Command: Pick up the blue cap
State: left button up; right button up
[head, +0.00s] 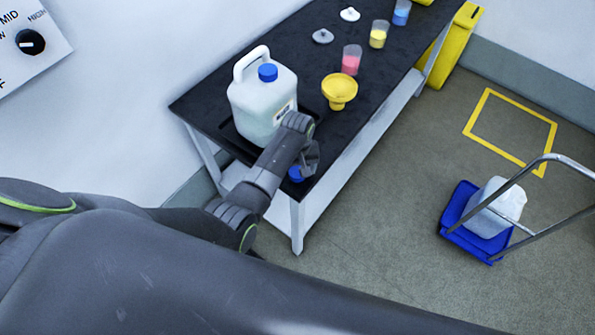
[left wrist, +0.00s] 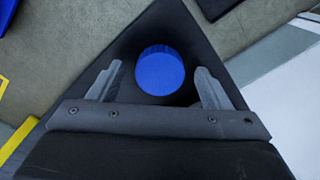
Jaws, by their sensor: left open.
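A loose blue cap (head: 296,173) lies on the black tabletop near its front corner, partly hidden by my left gripper (head: 309,161). In the left wrist view the blue cap (left wrist: 159,72) shows as a round disc between the two fingers. My left gripper (left wrist: 159,69) is open, with one finger on each side of the cap and a visible gap to both. A second blue cap (head: 268,72) sits on top of the white jug (head: 255,105), behind my gripper. My right gripper is not in view.
The black table (head: 218,88) also bears a yellow funnel (head: 339,92) and cups with red (head: 351,63), yellow (head: 378,38) and blue (head: 401,14) contents. A blue cart (head: 459,207) with a white container (head: 494,210) stands on the floor at right.

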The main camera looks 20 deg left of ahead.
pick_arm(q)
jog(key=c, duration=1)
